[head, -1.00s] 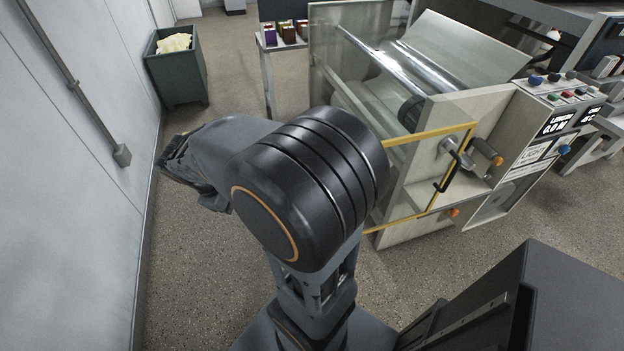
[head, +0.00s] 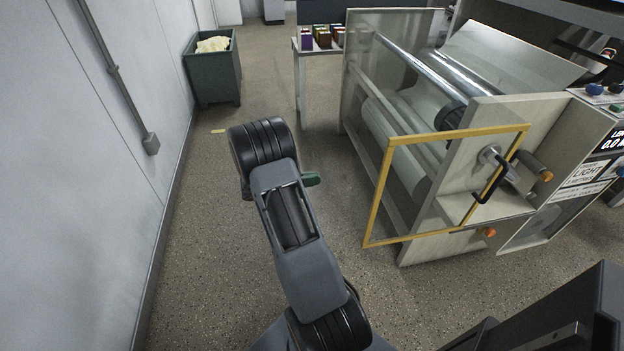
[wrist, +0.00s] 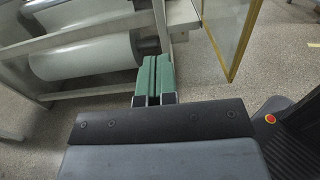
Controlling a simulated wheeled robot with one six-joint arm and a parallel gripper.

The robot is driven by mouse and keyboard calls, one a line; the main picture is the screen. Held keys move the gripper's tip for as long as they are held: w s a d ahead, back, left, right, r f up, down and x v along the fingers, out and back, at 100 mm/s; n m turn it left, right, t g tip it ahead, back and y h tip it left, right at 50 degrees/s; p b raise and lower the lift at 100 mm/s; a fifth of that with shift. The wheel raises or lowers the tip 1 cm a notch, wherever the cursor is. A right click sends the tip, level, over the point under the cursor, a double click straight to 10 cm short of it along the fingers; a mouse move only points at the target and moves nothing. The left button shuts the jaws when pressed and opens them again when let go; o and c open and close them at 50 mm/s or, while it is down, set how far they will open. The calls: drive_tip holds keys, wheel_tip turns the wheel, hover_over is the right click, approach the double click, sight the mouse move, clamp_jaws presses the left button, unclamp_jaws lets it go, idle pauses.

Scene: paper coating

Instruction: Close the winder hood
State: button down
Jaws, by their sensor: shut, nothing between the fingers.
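The winder hood (head: 377,190) is a clear panel in a yellow frame, with a black handle (head: 487,188) near its right side. It stands out from the front of the winder (head: 420,240), with the paper roll visible behind it. Part of the yellow frame (wrist: 241,35) shows at the upper right in the wrist view. My gripper (wrist: 153,82) has green fingers, pressed together and empty. In the head view its green tip (head: 311,178) shows left of the hood, apart from it. The rest of the gripper is hidden behind my arm.
A control box (head: 590,165) with buttons and displays is on the winder's right. A green bin (head: 212,80) stands by the left wall (head: 110,200). A small table (head: 301,65) holds coloured boxes at the back.

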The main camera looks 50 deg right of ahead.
drive_tip(key=x, duration=1)
drive_tip(key=shift+s+d, duration=0.2)
